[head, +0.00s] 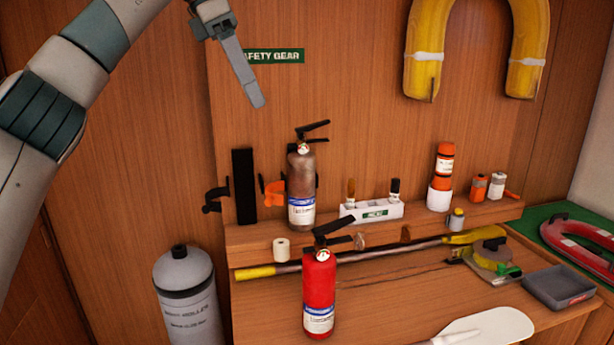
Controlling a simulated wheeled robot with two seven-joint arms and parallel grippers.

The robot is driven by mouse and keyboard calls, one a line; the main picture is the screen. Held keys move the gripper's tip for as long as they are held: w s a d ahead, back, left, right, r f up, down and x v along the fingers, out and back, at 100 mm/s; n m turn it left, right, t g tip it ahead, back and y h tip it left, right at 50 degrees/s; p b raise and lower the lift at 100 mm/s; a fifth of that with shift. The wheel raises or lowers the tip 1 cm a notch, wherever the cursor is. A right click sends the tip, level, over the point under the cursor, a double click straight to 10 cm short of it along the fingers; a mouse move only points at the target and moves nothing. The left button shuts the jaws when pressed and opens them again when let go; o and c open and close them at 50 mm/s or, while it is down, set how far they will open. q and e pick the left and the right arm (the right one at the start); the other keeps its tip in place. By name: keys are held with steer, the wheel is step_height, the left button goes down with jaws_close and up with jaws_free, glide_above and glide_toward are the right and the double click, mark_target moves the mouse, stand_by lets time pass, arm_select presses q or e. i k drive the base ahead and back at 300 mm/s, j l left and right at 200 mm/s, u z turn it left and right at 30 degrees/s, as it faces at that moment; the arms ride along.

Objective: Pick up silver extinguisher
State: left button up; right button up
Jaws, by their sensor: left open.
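The silver extinguisher (301,180) stands upright on the narrow wooden shelf, with a black handle, a gauge and a white-blue label. A black strip and an orange clip are beside it on the left. My left gripper (258,100) is above and to the left of it, in front of the back panel, open and apart from it. One long grey finger shows clearly; the other is mostly hidden. A red extinguisher (319,290) stands upright on the lower bench in front, its black handle rising near the base of the silver one. My right gripper is out of view.
A white caddy (372,212) and an orange canister (440,178) stand right on the shelf (480,213). A yellow-ended pole (390,252) lies across the bench. A grey cylinder (188,300) stands at lower left. A yellow horseshoe buoy (426,50) hangs at upper right.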

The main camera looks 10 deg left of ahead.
mark_target(301, 162)
steer(key=i, duration=0.85)
